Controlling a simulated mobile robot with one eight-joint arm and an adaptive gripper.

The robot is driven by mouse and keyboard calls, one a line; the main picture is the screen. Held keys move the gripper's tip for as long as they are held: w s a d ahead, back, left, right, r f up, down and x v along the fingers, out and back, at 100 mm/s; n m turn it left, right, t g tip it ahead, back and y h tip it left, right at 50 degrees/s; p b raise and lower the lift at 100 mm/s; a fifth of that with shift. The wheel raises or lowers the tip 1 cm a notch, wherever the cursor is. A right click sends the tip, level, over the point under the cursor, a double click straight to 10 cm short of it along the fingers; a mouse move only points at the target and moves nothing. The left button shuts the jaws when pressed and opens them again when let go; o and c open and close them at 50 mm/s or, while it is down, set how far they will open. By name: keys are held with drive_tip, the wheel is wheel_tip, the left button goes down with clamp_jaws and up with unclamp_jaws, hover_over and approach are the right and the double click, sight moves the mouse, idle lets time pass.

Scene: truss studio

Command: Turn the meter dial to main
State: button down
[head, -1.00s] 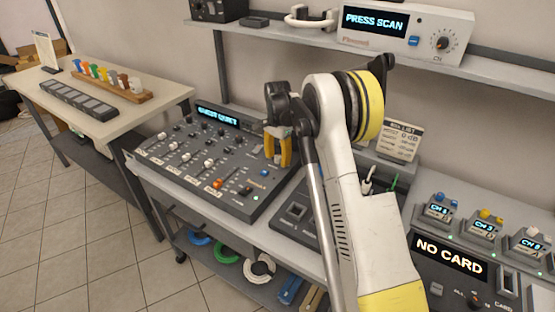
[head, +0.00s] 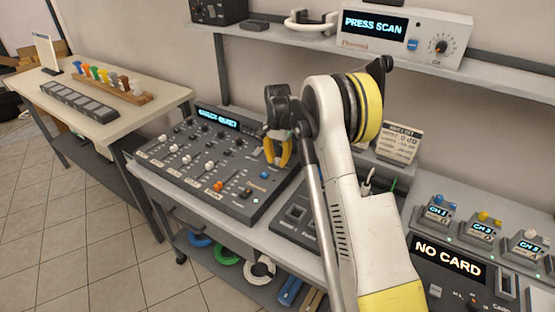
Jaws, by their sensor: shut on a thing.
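The dark grey mixer console (head: 205,200) sits on the cart, with knobs, white faders and an orange fader. Its lit display (head: 217,117) has text too blurred to read. My gripper (head: 277,163) points down over the console's right rear part. Its yellow fingers are shut on a small knob there, which I take to be the meter dial. The fingers hide nearly all of the dial, so its pointer and markings cannot be read.
A device reading "NO CARD" (head: 449,259) stands at the right. A note card (head: 399,143) stands behind my arm. A shelf above holds a "PRESS SCAN" unit (head: 405,38). A side table (head: 168,97) is at the left. Coloured coils lie on the lower shelf.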

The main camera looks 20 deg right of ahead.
sight(278, 159)
drive_tip(key=n+p, duration=0.1)
drive_tip(key=n, duration=0.6)
drive_tip(key=n+p, duration=0.1)
drive_tip(key=n, duration=0.3)
drive_tip(key=shift+d+n, duration=0.1)
drive_tip(key=shift+n, duration=1.8)
drive_tip(key=c, duration=1.2)
unclamp_jaws()
drive_tip(key=shift+r, duration=0.1)
wheel_tip(278, 159, up, 12)
